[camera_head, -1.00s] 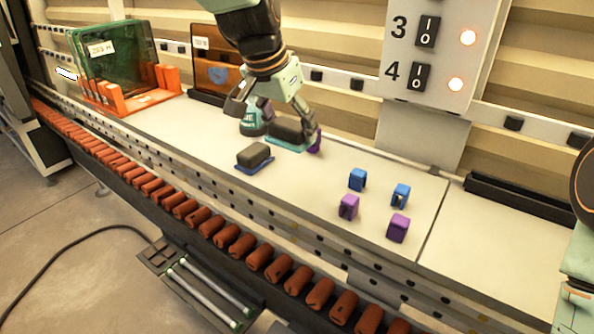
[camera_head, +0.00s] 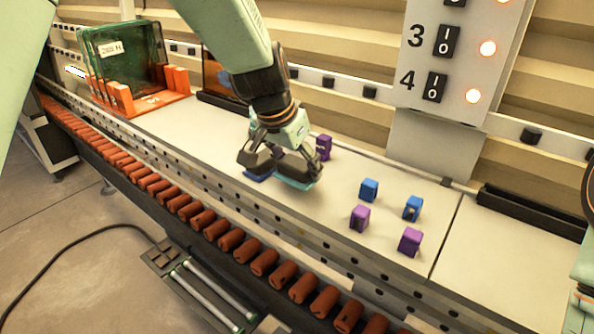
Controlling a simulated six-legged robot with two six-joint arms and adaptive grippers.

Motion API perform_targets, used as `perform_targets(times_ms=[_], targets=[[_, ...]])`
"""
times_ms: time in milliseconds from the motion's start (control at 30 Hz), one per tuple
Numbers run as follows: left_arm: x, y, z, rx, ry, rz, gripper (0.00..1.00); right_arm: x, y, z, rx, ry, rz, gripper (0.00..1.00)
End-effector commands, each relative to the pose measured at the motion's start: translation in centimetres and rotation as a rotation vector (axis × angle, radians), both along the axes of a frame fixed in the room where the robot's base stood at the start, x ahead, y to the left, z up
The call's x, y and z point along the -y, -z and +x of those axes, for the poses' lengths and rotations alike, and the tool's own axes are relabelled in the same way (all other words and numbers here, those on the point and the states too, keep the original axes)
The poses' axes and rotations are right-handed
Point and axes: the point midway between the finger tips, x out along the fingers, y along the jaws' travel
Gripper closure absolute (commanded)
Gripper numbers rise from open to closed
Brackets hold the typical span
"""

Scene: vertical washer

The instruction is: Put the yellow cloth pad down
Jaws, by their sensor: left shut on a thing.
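My left gripper (camera_head: 282,172) is shut on a dark pad with a teal base (camera_head: 297,184), low over the white worktop. I cannot tell whether this pad touches the worktop. A second dark pad, with a blue base (camera_head: 257,177), shows just left of it, partly hidden by the gripper. No yellow pad can be made out; the held pad looks dark and teal. Only part of my right arm shows at the right edge; its gripper is out of view.
Purple blocks (camera_head: 409,242) and blue blocks (camera_head: 369,189) stand right of the gripper; another purple block (camera_head: 323,147) is behind it. A green glass panel (camera_head: 128,58) stands in an orange rack (camera_head: 177,82). Brown rollers (camera_head: 231,239) line the front edge.

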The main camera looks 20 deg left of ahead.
Motion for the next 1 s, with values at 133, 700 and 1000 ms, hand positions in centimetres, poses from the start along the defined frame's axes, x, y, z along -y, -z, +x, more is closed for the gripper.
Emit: perform_targets(times_ms=[133, 700, 1000], targets=[[0.0, 2.1, 0.1, -0.002, -0.001, -0.001, 0.61, 0.0, 0.0, 0.0, 0.000, 0.001, 0.000, 0.36], [0.0, 2.6, 0.3, 0.000, -0.001, 0.000, 0.18, 0.0, 0.4, 0.0, 0.000, 0.001, 0.000, 0.36], [0.0, 2.6, 0.3, 0.000, -0.001, 0.000, 0.07, 0.0, 0.4, 0.0, 0.001, 0.001, 0.000, 0.36]])
